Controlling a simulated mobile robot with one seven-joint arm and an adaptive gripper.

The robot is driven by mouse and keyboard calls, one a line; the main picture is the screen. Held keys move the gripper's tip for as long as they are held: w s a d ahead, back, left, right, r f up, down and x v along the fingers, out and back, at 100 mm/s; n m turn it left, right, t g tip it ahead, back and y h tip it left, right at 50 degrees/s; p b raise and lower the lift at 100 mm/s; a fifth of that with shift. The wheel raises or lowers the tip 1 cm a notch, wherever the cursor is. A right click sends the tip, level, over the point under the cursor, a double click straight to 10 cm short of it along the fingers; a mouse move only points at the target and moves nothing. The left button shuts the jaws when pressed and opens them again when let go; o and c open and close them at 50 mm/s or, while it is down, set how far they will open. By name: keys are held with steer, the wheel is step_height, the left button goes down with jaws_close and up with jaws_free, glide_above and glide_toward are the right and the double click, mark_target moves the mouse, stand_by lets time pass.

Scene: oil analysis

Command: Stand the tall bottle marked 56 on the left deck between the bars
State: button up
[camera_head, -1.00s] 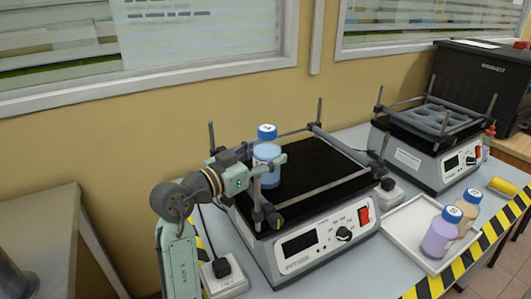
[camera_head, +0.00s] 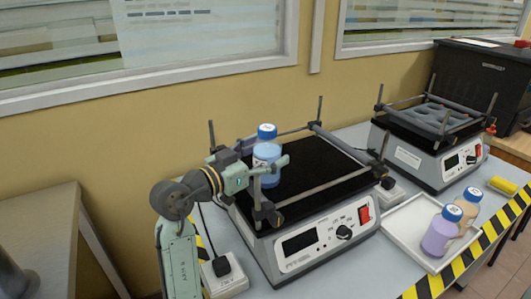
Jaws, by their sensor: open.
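A tall bottle (camera_head: 267,153) with a blue cap and pale blue contents stands upright on the black left deck (camera_head: 310,165), near its left end and inside the bars (camera_head: 322,184). The mark on its cap is too small to read. My gripper (camera_head: 263,157) comes in from the left, with one finger on the near side of the bottle and one on the far side. It is open around the bottle. The near finger hides part of the bottle's body, and I cannot tell whether either finger touches it.
A white tray (camera_head: 398,224) to the right holds a purple bottle (camera_head: 440,233) and a tan bottle (camera_head: 466,208), both blue-capped. A second shaker (camera_head: 425,148) stands at the back right. Upright posts rise at the deck corners. Bare deck lies right of the bottle.

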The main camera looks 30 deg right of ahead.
steer(key=s+a+b, duration=0.2)
steer(key=a+b, duration=0.1)
steer(key=a, duration=0.9)
